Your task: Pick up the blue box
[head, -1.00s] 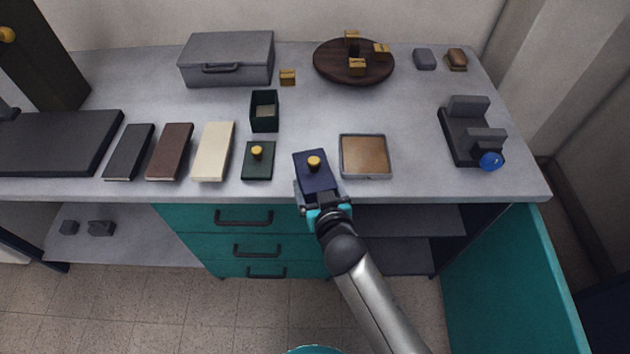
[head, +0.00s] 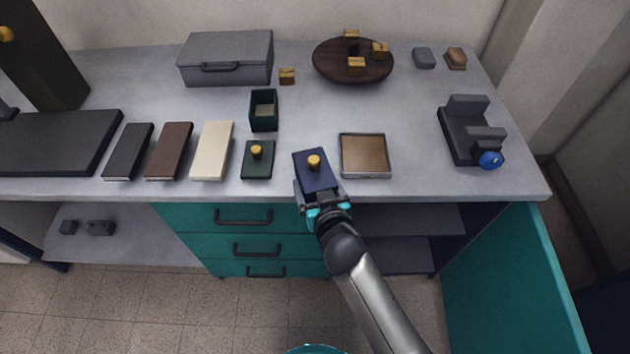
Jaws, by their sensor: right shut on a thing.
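The blue box (head: 316,178) is dark navy with a small gold knob on top. It is at the front edge of the worktop, between a green lid and a square tray. My right gripper (head: 321,203) reaches in from the front and is shut on the near side of the blue box. The gripper hides the box's near edge, and I cannot tell if the box is clear of the worktop. My left gripper is not in view.
A green lid with a gold knob (head: 257,160) lies to the left, with an open green box (head: 264,110) behind it. A brown-bottomed tray (head: 387,173) is close on the right. Farther back are a grey case (head: 228,58) and a round dark turntable (head: 330,70).

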